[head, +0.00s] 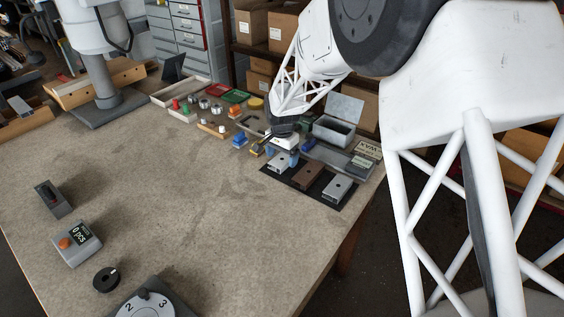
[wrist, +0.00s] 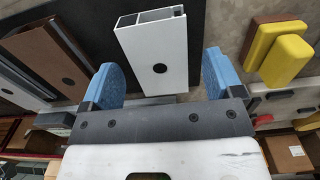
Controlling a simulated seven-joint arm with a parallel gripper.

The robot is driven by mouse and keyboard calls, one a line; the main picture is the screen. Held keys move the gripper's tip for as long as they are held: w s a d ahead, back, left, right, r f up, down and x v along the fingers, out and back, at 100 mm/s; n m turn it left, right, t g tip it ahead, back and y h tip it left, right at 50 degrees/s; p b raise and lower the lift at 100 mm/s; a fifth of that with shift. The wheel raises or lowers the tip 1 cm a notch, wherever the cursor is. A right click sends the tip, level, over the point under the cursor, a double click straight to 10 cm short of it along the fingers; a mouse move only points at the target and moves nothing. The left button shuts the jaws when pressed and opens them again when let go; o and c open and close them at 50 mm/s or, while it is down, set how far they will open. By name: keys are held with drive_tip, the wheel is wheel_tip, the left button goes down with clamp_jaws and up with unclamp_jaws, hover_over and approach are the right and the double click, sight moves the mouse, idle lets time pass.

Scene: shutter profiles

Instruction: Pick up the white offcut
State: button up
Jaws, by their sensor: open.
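The white offcut (wrist: 152,42) is a hollow box profile with a dark round hole in its top face. It also shows in the head view (head: 279,163), at the left end of the black mat (head: 296,186), partly hidden by my gripper. My gripper (wrist: 162,82) is open, with one blue finger on each side of the offcut's near end in the wrist view. I see gaps beside the offcut and cannot tell how deep the fingers reach. In the head view my gripper (head: 283,153) is right over the offcut.
A brown profile (head: 308,175) and a light grey profile (head: 339,187) lie on the mat to the right. A grey open box (head: 337,130) and small parts stand behind.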

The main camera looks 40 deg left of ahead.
drive_tip(key=shift+f, duration=0.5)
drive_tip(key=c, duration=1)
drive_tip(key=shift+r, duration=0.15)
drive_tip(key=shift+r, duration=1.5)
drive_tip(key=shift+s+d+r, duration=0.2)
drive_tip(key=s+d, duration=0.3)
drive_tip(key=d, duration=0.1)
drive_tip(key=s+d+r, duration=0.1)
drive_tip(key=s+d, duration=0.2)
drive_tip(key=s, duration=0.1)
drive_tip(key=s+d, duration=0.3)
drive_tip(key=d, duration=0.1)
drive_tip(key=shift+s+d+r, duration=0.15)
drive_tip(key=shift+d, duration=0.15)
